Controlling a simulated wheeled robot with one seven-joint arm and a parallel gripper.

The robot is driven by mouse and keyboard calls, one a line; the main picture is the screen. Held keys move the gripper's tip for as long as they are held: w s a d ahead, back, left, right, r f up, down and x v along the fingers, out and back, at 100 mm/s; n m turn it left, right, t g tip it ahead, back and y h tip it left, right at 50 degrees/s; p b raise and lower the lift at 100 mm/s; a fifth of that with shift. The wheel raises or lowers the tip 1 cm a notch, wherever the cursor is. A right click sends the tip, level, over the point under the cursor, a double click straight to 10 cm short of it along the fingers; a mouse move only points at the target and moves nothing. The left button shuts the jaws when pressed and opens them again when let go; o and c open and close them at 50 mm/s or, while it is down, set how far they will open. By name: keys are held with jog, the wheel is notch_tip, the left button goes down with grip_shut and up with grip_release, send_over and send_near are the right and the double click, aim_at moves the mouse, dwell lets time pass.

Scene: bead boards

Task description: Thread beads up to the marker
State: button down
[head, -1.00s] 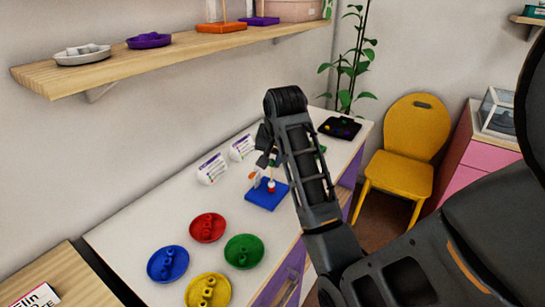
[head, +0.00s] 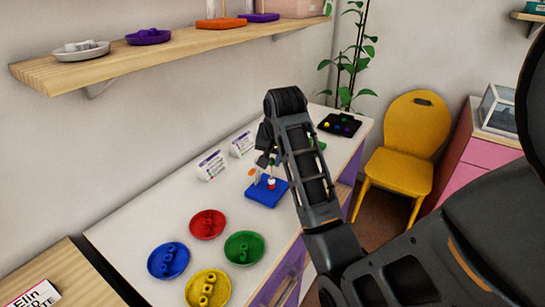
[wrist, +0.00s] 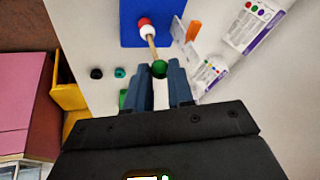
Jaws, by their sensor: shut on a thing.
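My gripper (wrist: 162,88) is shut on a green bead (wrist: 159,69), held between the fingertips. In the head view my gripper (head: 265,160) is above the blue board (head: 262,200), partly hidden by my arm. The blue board also shows at the top of the wrist view (wrist: 133,38). A thin wooden rod (wrist: 152,46) rises from it, with a red bead (wrist: 143,20) and a white bead (wrist: 147,30) on it. The green bead is at the rod's free end; I cannot tell whether it is around the rod. An orange marker (wrist: 193,30) stands beside the rod.
Red (head: 207,225), blue (head: 168,261), green (head: 244,248) and yellow (head: 208,290) dishes with beads lie at the table's near end. Printed cards (head: 211,165) stand behind the board. A black tray (head: 339,125) lies at the far end. A shelf (head: 150,58) hangs above.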

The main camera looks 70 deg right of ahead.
jog(key=shift+f, duration=0.3)
jog(key=shift+f, duration=0.3)
jog(key=shift+f, duration=0.35)
jog(key=c, duration=0.9)
grip_release()
jog(key=v, duration=0.8)
jog(key=shift+f, duration=0.15)
